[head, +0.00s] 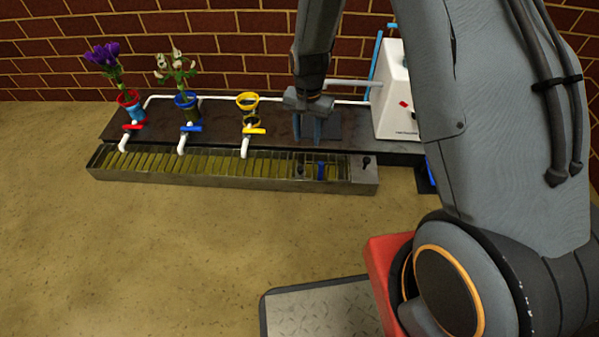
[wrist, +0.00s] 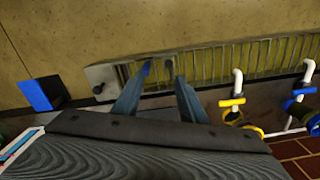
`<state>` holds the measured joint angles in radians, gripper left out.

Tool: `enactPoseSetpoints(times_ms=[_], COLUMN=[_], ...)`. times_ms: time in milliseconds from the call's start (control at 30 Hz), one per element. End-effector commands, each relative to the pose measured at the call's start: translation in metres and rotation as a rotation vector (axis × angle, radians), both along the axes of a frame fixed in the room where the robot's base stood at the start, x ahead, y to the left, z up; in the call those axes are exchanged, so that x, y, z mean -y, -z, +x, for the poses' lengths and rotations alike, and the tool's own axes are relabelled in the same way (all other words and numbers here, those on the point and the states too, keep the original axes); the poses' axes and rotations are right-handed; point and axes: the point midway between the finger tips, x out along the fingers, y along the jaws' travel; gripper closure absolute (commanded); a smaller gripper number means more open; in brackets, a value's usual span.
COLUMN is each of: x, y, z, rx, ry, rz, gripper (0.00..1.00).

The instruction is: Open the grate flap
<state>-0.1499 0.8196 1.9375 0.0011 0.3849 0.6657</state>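The grate flap (head: 336,172) is the short slatted section near the right end of the grey metal trough. It lies flat, level with the grate, and carries a blue handle (head: 320,170). In the wrist view the blue handle (wrist: 147,68) shows just beyond one fingertip, with a dark knob (wrist: 169,67) near the other. My gripper (head: 318,136) hangs over the dark bench, behind the flap. In the wrist view my gripper (wrist: 162,82) has its two blue-grey fingers apart, with nothing between them. I cannot tell whether a fingertip touches the handle.
Three pots with taps, red (head: 128,98), blue (head: 187,99) and yellow (head: 248,100), stand left on the bench. The red and blue pots hold flowers. A white box (head: 397,95) stands at the bench's right end. The floor before the trough (head: 215,178) is clear.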

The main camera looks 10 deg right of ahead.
Motion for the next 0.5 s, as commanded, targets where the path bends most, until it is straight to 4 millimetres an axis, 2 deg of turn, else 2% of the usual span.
enactPoseSetpoints(times_ms=[33,100,200,300,500], x=[-0.004,-0.008,-0.012,-0.015,-0.016], y=[0.033,0.059,0.087,0.104,0.114], z=[0.009,0.017,0.025,0.03,0.033], rx=[-0.003,-0.001,-0.001,-0.001,0.001], ry=[0.014,0.035,0.059,0.075,0.084], rz=[-0.001,0.0,0.0,0.0,-0.001], gripper=[0.62,0.62,0.62,0.62,0.62])
